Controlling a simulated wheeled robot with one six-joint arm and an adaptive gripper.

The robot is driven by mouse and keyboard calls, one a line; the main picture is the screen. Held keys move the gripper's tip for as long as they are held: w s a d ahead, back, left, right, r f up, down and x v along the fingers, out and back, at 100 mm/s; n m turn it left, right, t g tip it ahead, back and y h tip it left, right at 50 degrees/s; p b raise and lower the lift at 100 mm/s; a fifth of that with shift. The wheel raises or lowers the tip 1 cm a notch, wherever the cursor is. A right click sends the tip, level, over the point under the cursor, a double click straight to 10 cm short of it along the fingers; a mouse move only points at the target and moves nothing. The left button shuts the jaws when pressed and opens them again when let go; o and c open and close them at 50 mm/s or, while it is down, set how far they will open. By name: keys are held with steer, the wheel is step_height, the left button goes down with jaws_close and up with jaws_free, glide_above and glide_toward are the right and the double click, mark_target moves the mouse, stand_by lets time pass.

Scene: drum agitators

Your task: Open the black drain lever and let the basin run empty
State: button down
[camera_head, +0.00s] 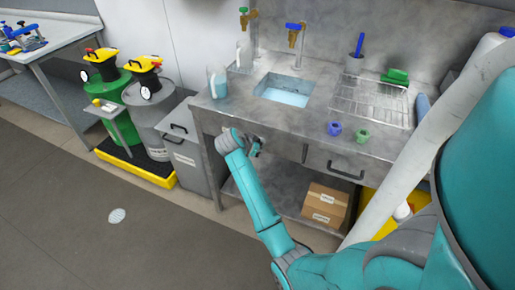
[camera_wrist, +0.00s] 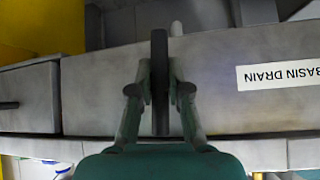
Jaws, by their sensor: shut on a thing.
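The basin (camera_head: 284,91) is set in the steel counter and holds light blue water. My gripper (camera_head: 258,147) is at the counter's front panel, below the basin. In the wrist view my gripper (camera_wrist: 160,88) has a finger on each side of the black drain lever (camera_wrist: 160,48) and is shut on it. The lever stands upright in that picture, beside a white "BASIN DRAIN" label (camera_wrist: 281,76) that appears upside down. In the head view I cannot make out the lever clearly at my gripper.
A blue-handled tap (camera_head: 295,33) stands behind the basin. A drying rack (camera_head: 372,101) and small blue and green cups (camera_head: 334,128) are to its right. A cardboard box (camera_head: 325,203) sits on the lower shelf.

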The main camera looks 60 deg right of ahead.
steer(key=shift+f+g, duration=0.1)
steer(key=shift+g, duration=0.2)
stand_by(0.4)
steer(key=c, duration=1.1)
jaws_free()
steer(key=v, duration=1.2)
